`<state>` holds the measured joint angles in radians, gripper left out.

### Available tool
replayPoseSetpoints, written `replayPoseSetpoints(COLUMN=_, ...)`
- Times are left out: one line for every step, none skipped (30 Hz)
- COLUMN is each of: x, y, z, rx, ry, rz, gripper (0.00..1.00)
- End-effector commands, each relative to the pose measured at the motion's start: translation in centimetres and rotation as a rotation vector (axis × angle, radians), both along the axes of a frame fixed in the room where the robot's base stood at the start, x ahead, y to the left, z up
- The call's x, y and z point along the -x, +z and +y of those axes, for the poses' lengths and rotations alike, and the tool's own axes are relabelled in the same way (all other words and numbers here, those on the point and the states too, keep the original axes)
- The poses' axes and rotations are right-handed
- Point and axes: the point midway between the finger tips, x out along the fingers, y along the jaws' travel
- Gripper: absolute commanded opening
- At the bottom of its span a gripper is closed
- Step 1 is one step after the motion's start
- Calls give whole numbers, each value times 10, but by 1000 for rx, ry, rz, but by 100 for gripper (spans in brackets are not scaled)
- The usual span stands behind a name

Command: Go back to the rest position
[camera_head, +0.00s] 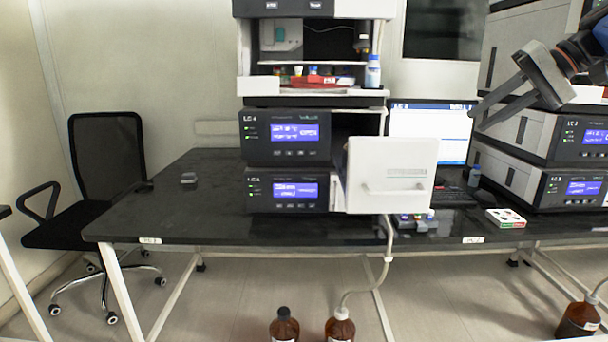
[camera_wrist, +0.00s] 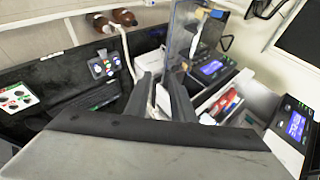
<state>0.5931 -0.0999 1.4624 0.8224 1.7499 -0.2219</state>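My gripper (camera_head: 477,121) is at the upper right of the head view, raised above the bench in front of the right-hand LC stack. Its two fingers point left and down, with a gap between them. In the wrist view the two dark fingers (camera_wrist: 161,84) also stand apart. I see nothing held between them; a white surface shows through the gap. The centre LC stack (camera_head: 285,115) stands to the left of my gripper, apart from it. A white door panel (camera_head: 391,176) stands out at the stack's right side.
A monitor (camera_head: 430,130) stands behind the door panel. A small white tray (camera_head: 506,218) lies at the bench's front right. The right LC stack (camera_head: 573,140) is close to my arm. Brown bottles (camera_head: 340,326) stand on the floor.

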Motion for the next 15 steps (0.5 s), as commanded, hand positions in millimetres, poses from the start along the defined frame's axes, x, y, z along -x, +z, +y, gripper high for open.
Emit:
replayPoseSetpoints(x=4, y=-6, z=7, rx=10, ry=-2, rz=8, gripper=22)
replayPoseSetpoints(x=6, y=-9, z=11, rx=16, ry=-4, rz=12, gripper=22)
replayPoseSetpoints(x=8, y=-15, z=14, rx=25, ry=-10, rz=18, gripper=22)
replayPoseSetpoints(x=11, y=-19, z=18, rx=34, ry=-12, rz=23, gripper=22)
replayPoseSetpoints(x=13, y=-24, z=22, rx=41, ry=-15, rz=28, gripper=22)
replayPoseSetpoints(x=17, y=-30, z=27, rx=54, ry=-20, rz=35, gripper=22)
replayPoseSetpoints(x=20, y=-36, z=31, rx=64, ry=-23, rz=40, gripper=22)
replayPoseSetpoints(x=24, y=-42, z=36, rx=75, ry=-26, rz=45, gripper=22)
replayPoseSetpoints(x=29, y=-51, z=42, rx=92, ry=-31, rz=53, gripper=22)
replayPoseSetpoints(x=34, y=-58, z=47, rx=106, ry=-36, rz=58, gripper=22)
replayPoseSetpoints(x=39, y=-67, z=52, rx=121, ry=-38, rz=66, gripper=22)
replayPoseSetpoints(x=48, y=-79, z=59, rx=145, ry=-43, rz=74, gripper=22)
replayPoseSetpoints(x=54, y=-90, z=65, rx=166, ry=-47, rz=79, gripper=22)
replayPoseSetpoints(x=61, y=-100, z=70, rx=186, ry=-50, rz=85, gripper=22)
replayPoseSetpoints(x=71, y=-114, z=76, rx=213, ry=-54, rz=91, gripper=22)
